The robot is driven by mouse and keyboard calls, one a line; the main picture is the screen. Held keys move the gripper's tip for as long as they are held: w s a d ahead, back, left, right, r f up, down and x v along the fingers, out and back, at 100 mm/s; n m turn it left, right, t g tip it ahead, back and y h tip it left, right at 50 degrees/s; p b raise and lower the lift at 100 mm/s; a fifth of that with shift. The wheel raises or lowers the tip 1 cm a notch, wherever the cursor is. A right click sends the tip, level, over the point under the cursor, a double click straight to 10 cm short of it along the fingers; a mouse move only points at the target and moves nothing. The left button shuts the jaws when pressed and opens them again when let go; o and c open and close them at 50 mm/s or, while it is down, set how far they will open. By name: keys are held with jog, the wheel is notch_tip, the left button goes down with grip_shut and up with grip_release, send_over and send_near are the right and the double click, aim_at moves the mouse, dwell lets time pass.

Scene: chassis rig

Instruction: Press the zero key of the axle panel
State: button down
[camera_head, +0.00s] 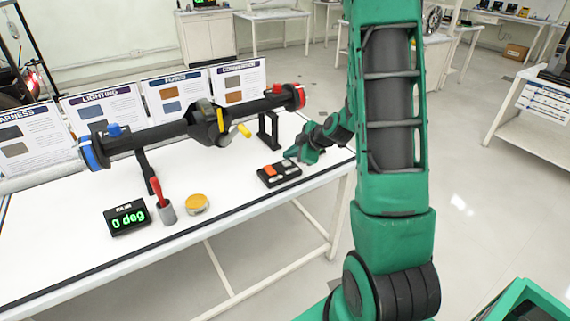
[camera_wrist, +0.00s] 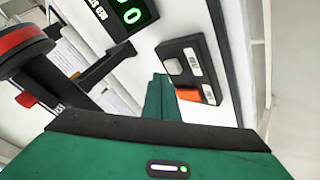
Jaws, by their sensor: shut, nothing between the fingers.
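The axle panel (camera_head: 279,181) is a small black box on the white table, with an orange key (camera_head: 269,171) and a grey key (camera_head: 290,168). In the wrist view the panel (camera_wrist: 208,56) shows its pale grey key (camera_wrist: 173,67) and orange key (camera_wrist: 190,95), with white label strips too small to read. I cannot tell which key is zero. My gripper (camera_head: 290,154) is shut and empty, just behind the panel's grey-key end. In the wrist view its green fingers (camera_wrist: 162,82) partly overlap the orange key. I cannot tell if they touch the panel.
A black axle (camera_head: 165,134) with blue and red ends stands on supports behind the panel. A display (camera_head: 127,218) reads "0 deg". The table's front strip is clear.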

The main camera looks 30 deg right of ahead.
jog(key=shift+r, duration=0.1)
notch_tip(320, 180, up, 5)
jog(key=shift+f, duration=0.1)
dwell(0.7)
jog(key=shift+s, duration=0.1)
dwell(0.7)
jog(key=s+a+r+m+g, duration=0.1)
jog(key=s+r+m+g, duration=0.2)
jog(key=s, duration=0.9)
jog(key=s+a+r+m+g+h, duration=0.1)
jog(key=s+a+r+m+g, duration=0.1)
jog(key=s+m, duration=0.7)
jog(key=s+a+r+m+g, duration=0.2)
jog(key=s+r+m+g, duration=0.1)
jog(key=s, duration=1.2)
jog(key=m+g, duration=0.1)
jog(key=m, duration=0.1)
jog(key=shift+s+r+m+h, duration=0.3)
jog(key=shift+m+h, duration=0.1)
